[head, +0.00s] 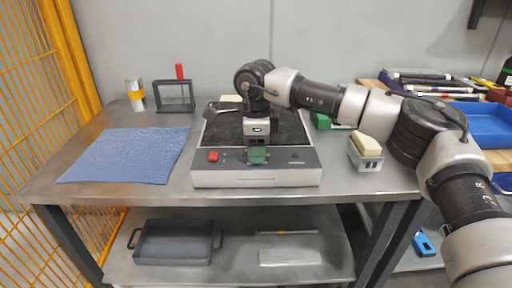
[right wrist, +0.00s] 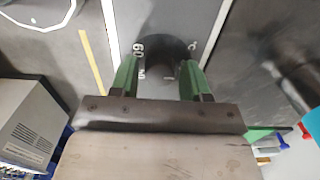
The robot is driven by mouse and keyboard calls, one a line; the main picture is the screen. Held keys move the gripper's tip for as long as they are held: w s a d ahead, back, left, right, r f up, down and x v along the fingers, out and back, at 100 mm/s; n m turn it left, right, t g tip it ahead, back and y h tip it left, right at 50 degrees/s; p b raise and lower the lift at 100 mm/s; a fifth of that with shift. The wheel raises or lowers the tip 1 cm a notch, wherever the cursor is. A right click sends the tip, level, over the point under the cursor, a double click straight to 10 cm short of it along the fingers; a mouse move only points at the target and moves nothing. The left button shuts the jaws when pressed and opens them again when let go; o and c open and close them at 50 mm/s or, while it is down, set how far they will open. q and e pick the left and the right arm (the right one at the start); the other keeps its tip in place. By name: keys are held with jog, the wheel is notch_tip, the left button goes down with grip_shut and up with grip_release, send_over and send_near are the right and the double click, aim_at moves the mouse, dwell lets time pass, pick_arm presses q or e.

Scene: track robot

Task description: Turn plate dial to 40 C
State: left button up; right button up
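The hot plate (head: 228,180) stands on the steel table, with a dark top and a grey front panel. My right gripper (head: 257,157) points at the middle of this panel and hides the dial in the head view. In the right wrist view, the dark round dial (right wrist: 167,52) lies between the green fingers of my right gripper (right wrist: 160,72). The fingers are apart, with a strip of grey panel showing between the left finger and the dial. A printed "60" shows beside the dial; its pointer cannot be made out. My left gripper is not in view.
A red switch (head: 213,157) sits on the panel's left. A blue mat (head: 125,155) lies left of the plate. A grey block holder (head: 366,158) stands to the right. A dark frame (head: 175,96) and a can (head: 135,94) stand behind. A tray (head: 174,243) is on the lower shelf.

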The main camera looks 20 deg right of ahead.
jog(key=c, duration=0.6)
jog(key=shift+c, duration=0.2)
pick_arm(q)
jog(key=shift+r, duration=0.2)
pick_arm(e)
jog(key=shift+m, duration=0.3)
jog(key=m+p, duration=0.2)
jog(key=shift+r+m, duration=0.15)
jog(key=shift+m, duration=0.25)
jog(key=m+p, duration=0.3)
jog(key=m, duration=0.5)
jog(key=shift+m, duration=0.3)
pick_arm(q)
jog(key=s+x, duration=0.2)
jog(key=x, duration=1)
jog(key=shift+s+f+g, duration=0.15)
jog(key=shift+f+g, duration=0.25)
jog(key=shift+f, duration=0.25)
pick_arm(e)
jog(key=shift+m, duration=1)
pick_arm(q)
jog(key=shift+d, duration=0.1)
pick_arm(e)
jog(key=o, duration=0.9)
